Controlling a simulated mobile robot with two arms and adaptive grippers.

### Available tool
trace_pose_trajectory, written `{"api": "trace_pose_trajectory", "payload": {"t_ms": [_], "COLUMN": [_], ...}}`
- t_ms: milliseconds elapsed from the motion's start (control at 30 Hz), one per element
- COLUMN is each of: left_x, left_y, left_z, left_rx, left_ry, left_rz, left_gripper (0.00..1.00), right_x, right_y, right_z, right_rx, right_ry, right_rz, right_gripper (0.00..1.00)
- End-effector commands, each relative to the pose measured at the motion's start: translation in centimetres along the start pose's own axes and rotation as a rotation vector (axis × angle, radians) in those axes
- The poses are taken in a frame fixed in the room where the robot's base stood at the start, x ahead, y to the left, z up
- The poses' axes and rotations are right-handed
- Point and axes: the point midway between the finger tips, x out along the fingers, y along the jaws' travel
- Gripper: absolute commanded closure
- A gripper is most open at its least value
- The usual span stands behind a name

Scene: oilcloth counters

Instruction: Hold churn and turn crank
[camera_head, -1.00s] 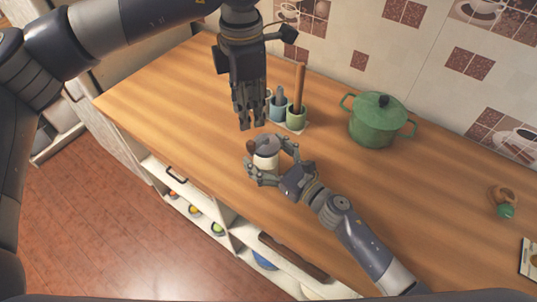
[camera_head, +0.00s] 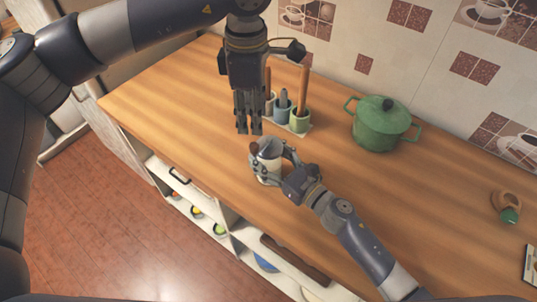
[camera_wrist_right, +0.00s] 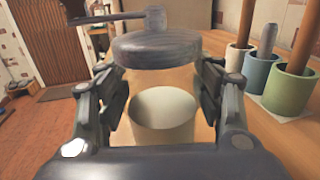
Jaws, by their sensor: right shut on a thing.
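The churn (camera_head: 268,172) is a small jar with a pale body and a grey lid, standing near the counter's front edge. In the right wrist view its pale lower part (camera_wrist_right: 163,122) is below the round grey lid (camera_wrist_right: 155,48); the part between looks see-through. The crank (camera_wrist_right: 110,18) runs left from the lid's top to a dark knob, which shows brown in the head view. My right gripper (camera_head: 267,168) is shut around the churn's body from the right. My left gripper (camera_head: 249,131) points down just behind and left of the lid, apart from the crank; its finger gap is unclear.
A lidded green pot (camera_head: 380,128) stands to the right. A wooden item with a green end (camera_head: 508,207) lies far right. The wooden counter's (camera_head: 170,105) left part is clear.

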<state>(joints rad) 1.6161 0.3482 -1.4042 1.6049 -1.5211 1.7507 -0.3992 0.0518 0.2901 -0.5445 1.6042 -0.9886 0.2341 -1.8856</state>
Motion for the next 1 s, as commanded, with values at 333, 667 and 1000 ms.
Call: {"api": "trace_pose_trajectory", "payload": {"t_ms": [333, 667, 1000], "left_x": [3.8, 8.2, 9.8], "left_y": [-0.1, -0.1, 0.0], "left_z": [0.0, 0.0, 0.0], "left_rx": [0.013, 0.012, 0.012], "left_ry": [0.001, 0.0, 0.0], "left_rz": [-0.003, -0.002, 0.0], "left_gripper": [0.63, 0.63, 0.63], "right_x": [0.0, 0.0, 0.0], "right_y": [0.0, 0.0, 0.0], "right_z": [0.0, 0.0, 0.0], "right_rx": [0.0, 0.0, 0.0], "right_ry": [0.0, 0.0, 0.001], "right_rz": [-0.001, -0.001, -0.001], "right_gripper": [0.85, 0.85, 0.85]}}
